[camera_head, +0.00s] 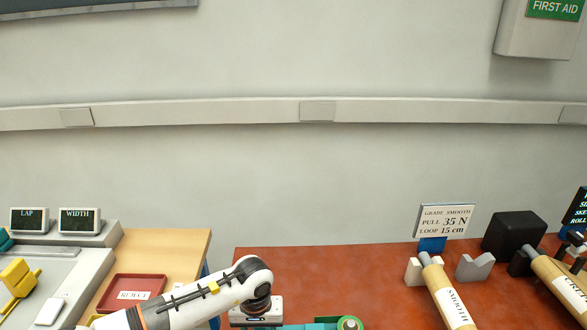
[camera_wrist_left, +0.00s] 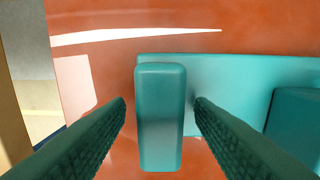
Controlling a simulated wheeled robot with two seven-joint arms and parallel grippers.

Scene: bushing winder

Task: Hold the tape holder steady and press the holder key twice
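A teal body, apparently the tape holder (camera_head: 320,326), shows at the bottom edge of the head view, mostly cut off, with a green round part beside it. In the left wrist view a teal upright block (camera_wrist_left: 160,140) stands in front of a teal base plate (camera_wrist_left: 225,85). My left gripper (camera_wrist_left: 160,106) is open, one dark finger on each side of the block, with a visible gap on both sides. In the head view the left arm's end points down and its fingers are hidden. I cannot identify the holder key. My right gripper is out of view.
A red REJECT tray (camera_head: 131,292) is at left. The table's middle is clear.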

